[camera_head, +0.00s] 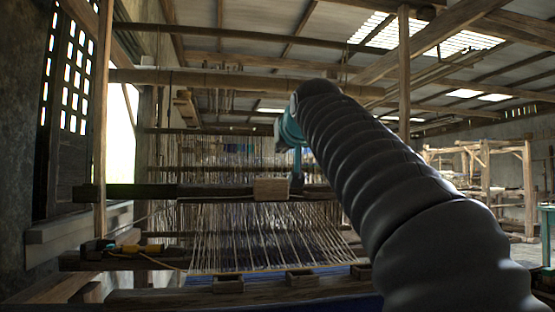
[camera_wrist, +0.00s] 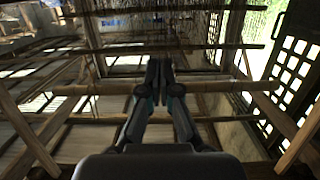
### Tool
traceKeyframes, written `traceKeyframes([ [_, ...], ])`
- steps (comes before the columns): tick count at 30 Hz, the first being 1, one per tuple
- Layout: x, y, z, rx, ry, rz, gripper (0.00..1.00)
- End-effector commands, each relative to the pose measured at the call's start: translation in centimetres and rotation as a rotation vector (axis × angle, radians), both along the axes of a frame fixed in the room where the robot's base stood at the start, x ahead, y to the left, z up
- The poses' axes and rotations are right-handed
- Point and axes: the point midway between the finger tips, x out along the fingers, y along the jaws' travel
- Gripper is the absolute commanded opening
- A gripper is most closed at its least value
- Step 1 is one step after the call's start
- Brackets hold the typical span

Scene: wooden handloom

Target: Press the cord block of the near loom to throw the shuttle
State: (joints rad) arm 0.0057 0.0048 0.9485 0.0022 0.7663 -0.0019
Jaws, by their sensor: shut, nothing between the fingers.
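The near loom fills the middle of the head view, with pale warp threads (camera_head: 265,235) running down to its front. A light wooden block (camera_head: 271,188) sits on the dark crossbar (camera_head: 215,191); it may be the cord block, but I cannot tell for sure. A small yellow and dark object (camera_head: 130,248) lies at the loom's left; I cannot tell whether it is the shuttle. My gripper (camera_wrist: 160,68) is shut and empty in the wrist view, pointing toward the loom's beams. In the head view my arm hides much of the loom's right side.
A round wooden beam (camera_head: 215,81) spans the loom's top. A wooden post (camera_head: 103,120) and latticed shutter (camera_head: 72,80) stand at left. Another wooden frame (camera_head: 490,160) stands at back right. The wrist view shows a pale beam (camera_wrist: 90,89) crossing behind my fingers.

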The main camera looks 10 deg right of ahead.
Motion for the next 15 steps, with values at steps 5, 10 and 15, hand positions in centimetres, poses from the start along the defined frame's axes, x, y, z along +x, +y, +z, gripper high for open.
traceKeyframes([
  [5,2.9,0.1,-0.3,0.000,0.002,0.002,0.00],
  [10,5.8,0.2,-0.8,0.000,0.003,0.004,0.00],
  [15,8.4,0.2,-1.1,0.000,0.001,0.004,0.00],
])
